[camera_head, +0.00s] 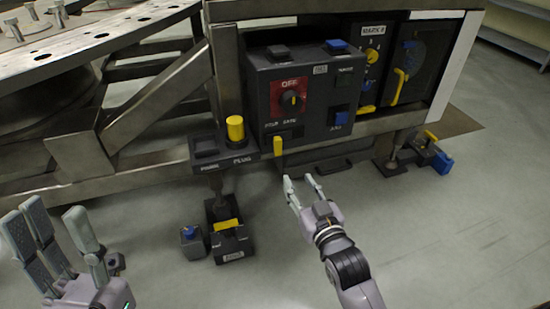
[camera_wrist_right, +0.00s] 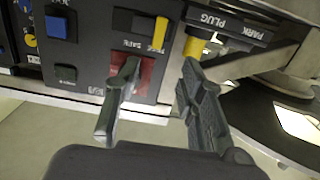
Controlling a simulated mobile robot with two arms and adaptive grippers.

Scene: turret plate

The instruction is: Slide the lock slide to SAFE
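In the right wrist view the yellow tab (camera_wrist_right: 160,32) stands upright beside the SAFE label, just beyond the fingertips. My right gripper (camera_head: 301,181) is open and empty, below and slightly right of the tab, apart from it in the head view. In the right wrist view its two fingers (camera_wrist_right: 160,64) are spread on either side of the tab's line. My left gripper (camera_head: 58,222) is open and empty at the lower left.
A red OFF panel with a black knob (camera_head: 291,100) is above the slide. A yellow plug (camera_head: 235,128) stands on a ledge to its left. A steel frame (camera_head: 110,170) fills the left. Small blocks (camera_head: 229,240) lie on the floor below.

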